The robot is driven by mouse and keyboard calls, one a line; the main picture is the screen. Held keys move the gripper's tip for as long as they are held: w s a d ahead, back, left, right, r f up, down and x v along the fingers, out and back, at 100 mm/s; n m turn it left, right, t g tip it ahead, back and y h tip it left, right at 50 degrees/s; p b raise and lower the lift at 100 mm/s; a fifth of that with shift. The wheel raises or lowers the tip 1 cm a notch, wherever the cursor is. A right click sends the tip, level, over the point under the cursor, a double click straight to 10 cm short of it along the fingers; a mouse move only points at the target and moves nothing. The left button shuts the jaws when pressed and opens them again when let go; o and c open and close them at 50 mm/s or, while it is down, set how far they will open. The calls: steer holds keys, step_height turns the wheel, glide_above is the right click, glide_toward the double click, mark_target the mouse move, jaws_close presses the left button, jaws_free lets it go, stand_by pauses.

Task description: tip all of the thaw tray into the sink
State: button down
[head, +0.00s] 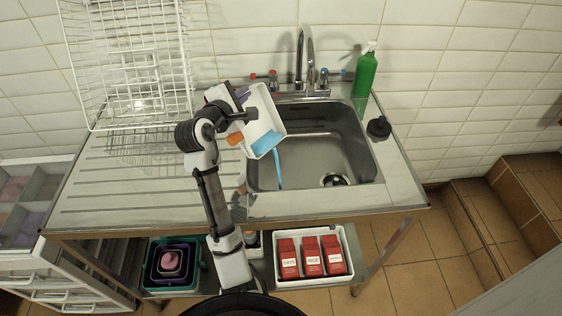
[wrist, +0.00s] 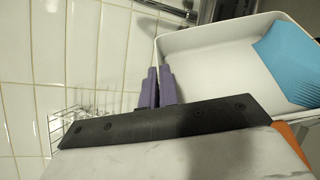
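The white thaw tray (head: 262,108) is held up over the left part of the steel sink (head: 325,140), tilted with its near corner low. Blue liquid (head: 267,143) lies in that low corner, and a thin blue stream (head: 279,172) runs down from it into the basin. My gripper (head: 243,96) has its purple fingers close together at the tray's left wall. In the wrist view, my gripper (wrist: 160,84) sits at the wall of the tray (wrist: 215,62), with the blue liquid (wrist: 288,62) at the tray's far right. My gripper body hides part of the tray.
A chrome tap (head: 305,60) stands behind the basin. A green bottle (head: 365,72) and a black round item (head: 379,127) are right of the sink. A white wire rack (head: 130,60) stands on the left drainboard. Red packs (head: 310,257) sit in a bin below.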

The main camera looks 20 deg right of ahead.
steer(key=shift+s+d+r, duration=0.2)
steer(key=shift+s+r, duration=0.1)
steer(key=shift+s, duration=0.05)
steer(key=shift+s+d+f+m+b, duration=0.15)
steer(key=shift+s+m+b, duration=0.3)
steer(key=shift+b, duration=0.35)
steer(key=s+d+f+m+t+h+b, duration=0.2)
steer(key=s+d+m+b, duration=0.35)
steer(key=s+b, duration=0.35)
steer(key=s+d+f+m+t+h+b, duration=0.15)
steer(key=s+d+m+b, duration=0.25)
steer(key=s+m+b, duration=0.55)
steer(key=w+a+r+n+g+y+p, duration=0.2)
steer(key=w+a+n+p, duration=0.3)
steer(key=w+n+p, duration=0.35)
steer(key=w+a+r+n+g+y+p, duration=0.15)
steer(key=w+a+r+n+p, duration=0.35)
steer(key=w+p, duration=0.55)
steer(key=w+a+f+n+g+p, duration=0.1)
steer(key=w+a+f+n+g, duration=0.35)
steer(key=w+f+n, duration=0.5)
steer(key=w+a+r, duration=0.1)
steer(key=w+r, duration=0.1)
steer(key=r, duration=0.2)
steer(key=w+a+r+n+h, duration=0.1)
steer(key=w+r, duration=0.1)
steer(key=r, duration=0.3)
steer(key=shift+w+a+r+g, duration=0.15)
steer(key=shift+w+a+g, duration=0.1)
steer(key=shift+a+g, duration=0.2)
